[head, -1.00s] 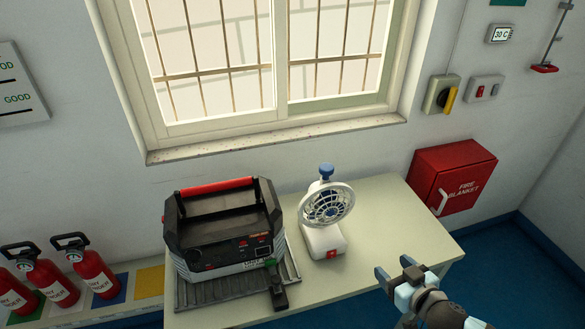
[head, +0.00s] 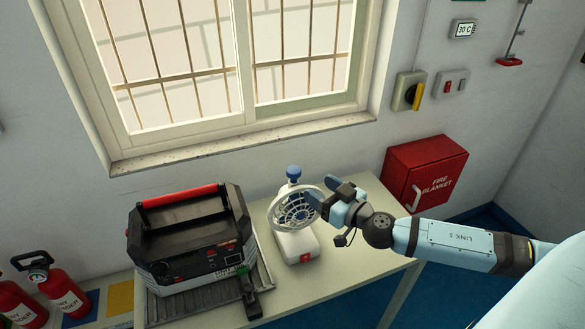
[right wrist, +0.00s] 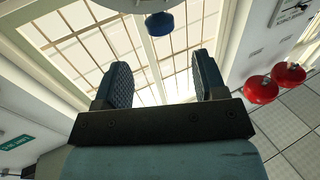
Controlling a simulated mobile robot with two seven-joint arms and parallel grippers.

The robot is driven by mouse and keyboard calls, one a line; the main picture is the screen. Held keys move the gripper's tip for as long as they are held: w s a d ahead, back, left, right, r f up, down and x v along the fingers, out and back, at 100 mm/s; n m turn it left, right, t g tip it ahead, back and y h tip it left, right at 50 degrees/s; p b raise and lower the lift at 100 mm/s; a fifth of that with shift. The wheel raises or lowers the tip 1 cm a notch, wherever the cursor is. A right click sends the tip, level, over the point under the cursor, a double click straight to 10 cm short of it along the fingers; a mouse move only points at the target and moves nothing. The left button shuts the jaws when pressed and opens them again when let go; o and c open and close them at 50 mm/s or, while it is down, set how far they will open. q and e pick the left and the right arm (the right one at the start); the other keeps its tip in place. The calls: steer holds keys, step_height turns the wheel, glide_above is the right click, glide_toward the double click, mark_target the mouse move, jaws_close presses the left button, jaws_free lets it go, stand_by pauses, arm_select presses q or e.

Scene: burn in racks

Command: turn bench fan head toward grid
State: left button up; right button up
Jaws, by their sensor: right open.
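The bench fan has a white ring-shaped head (head: 296,210) with a blue grille, a blue knob (head: 293,175) on top and a white base (head: 297,246) with a red switch. It stands on the bench, its head facing the front and slightly left. My right gripper (head: 323,193) is open at the right rim of the fan head; whether it touches cannot be told. In the right wrist view the fingers (right wrist: 163,82) are apart with nothing between them, and the blue knob (right wrist: 160,22) shows beyond them. A barred window (head: 190,60) is behind the bench. My left gripper is out of view.
A black unit with a red handle (head: 180,196) sits on a ribbed tray (head: 168,309) left of the fan. A red fire blanket box (head: 425,172) is on the wall at right. Fire extinguishers (head: 55,290) stand at left. The bench (head: 345,265) is clear in front of the fan's right side.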

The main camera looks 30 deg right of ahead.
mark_target(299, 174)
steer(key=w+p, duration=0.1)
steer(key=w, duration=0.1)
steer(key=w+a+p, duration=0.1)
steer(key=w, duration=0.5)
steer(key=shift+w+a+r+p, duration=0.15)
steer(key=shift+w+p, duration=0.05)
steer(key=shift+p, duration=0.2)
steer(key=shift+w+a, duration=0.15)
steer(key=shift+w, duration=0.5)
jaws_close()
